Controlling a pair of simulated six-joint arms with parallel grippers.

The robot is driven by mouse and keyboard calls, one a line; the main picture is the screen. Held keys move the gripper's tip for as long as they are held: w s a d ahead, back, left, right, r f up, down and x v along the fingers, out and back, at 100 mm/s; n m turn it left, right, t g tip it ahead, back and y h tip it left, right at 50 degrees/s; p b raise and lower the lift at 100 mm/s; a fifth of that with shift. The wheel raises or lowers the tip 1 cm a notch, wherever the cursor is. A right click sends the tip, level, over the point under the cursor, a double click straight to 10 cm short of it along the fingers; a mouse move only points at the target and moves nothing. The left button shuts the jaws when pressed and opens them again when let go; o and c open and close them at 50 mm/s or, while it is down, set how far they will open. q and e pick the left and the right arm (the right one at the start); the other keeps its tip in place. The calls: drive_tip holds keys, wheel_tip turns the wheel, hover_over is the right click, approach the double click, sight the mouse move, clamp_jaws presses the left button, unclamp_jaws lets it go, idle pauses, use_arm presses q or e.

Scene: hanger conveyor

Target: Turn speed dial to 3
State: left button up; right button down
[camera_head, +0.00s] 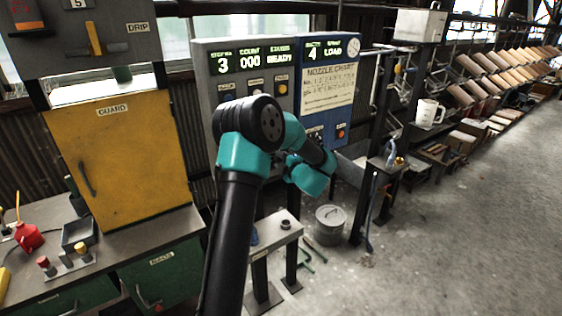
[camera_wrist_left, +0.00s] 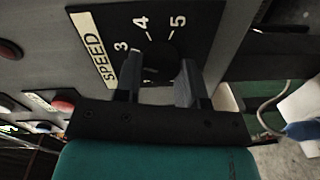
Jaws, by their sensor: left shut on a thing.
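The speed dial (camera_wrist_left: 161,70) is a dark knob on a black plate marked SPEED (camera_wrist_left: 98,58), with 3, 4 and 5 showing in the left wrist view. My left gripper (camera_wrist_left: 158,60) is shut on the dial, with one dark finger on each side of it. The 3 lies by the left finger; the dial's pointer cannot be made out clearly. In the head view, my teal and black left arm covers the dial and the fingertips. The control panel's display (camera_head: 250,61) shows a 3, 000 and READY. My right gripper is not in view.
A blue panel (camera_head: 345,125) with a nozzle chart adjoins on the right, its display reading 4 and LOAD. A red button (camera_wrist_left: 63,104) sits left of the gripper. A yellow guard door (camera_head: 120,150) stands left. A small stand (camera_head: 275,235) and bucket (camera_head: 329,222) are below.

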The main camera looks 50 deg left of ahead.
use_arm(q)
drive_tip(key=o, duration=0.9)
drive_tip(key=shift+d, duration=0.15)
drive_tip(key=s+d, duration=0.1)
drive_tip(key=d, duration=1)
drive_tip(key=s+d+r, duration=0.1)
drive_tip(key=d, duration=0.5)
drive_tip(key=shift+s, duration=0.35)
drive_tip(key=shift+f, duration=0.1)
